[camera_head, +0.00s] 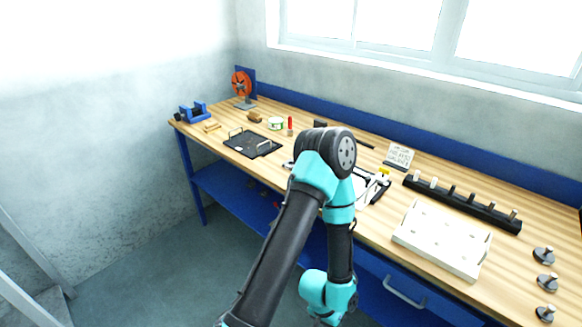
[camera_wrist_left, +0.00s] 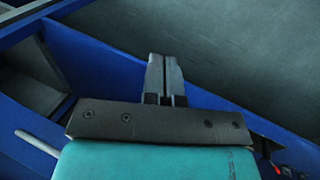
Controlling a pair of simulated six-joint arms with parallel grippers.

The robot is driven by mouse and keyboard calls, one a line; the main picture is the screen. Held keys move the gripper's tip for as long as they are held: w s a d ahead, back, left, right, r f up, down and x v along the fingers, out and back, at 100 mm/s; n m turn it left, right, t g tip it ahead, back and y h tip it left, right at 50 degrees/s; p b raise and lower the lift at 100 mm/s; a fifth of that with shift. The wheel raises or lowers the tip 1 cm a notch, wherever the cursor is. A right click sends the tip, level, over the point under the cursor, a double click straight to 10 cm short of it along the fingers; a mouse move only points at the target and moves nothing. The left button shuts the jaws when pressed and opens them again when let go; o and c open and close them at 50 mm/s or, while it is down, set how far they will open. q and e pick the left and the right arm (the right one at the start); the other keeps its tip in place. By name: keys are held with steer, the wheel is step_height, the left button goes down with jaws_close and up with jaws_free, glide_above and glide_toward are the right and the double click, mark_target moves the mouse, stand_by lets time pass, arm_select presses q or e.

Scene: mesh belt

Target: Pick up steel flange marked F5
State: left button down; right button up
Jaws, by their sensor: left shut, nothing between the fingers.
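Several grey steel flanges stand on the bench at the right edge of the head view: a far one (camera_head: 543,254), a middle one (camera_head: 547,281) and a near one (camera_head: 545,313). Their markings are too small to read, so I cannot tell which is F5. My left gripper (camera_wrist_left: 165,60) is shut and empty in the left wrist view, with the blue bench frame and grey floor behind it. In the head view my left arm folds down in front of the bench, well left of the flanges. My right gripper is not in view.
A white tray with holes (camera_head: 440,238) and a black rack with pegs (camera_head: 462,204) lie left of the flanges. A small sign (camera_head: 398,156), a black tray (camera_head: 252,144), a blue vise (camera_head: 194,112) and an orange fan (camera_head: 241,84) stand farther left. A drawer handle (camera_head: 404,294) juts from the bench front.

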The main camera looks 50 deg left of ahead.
arm_select(q)
steer(key=shift+c, duration=1)
jaws_free()
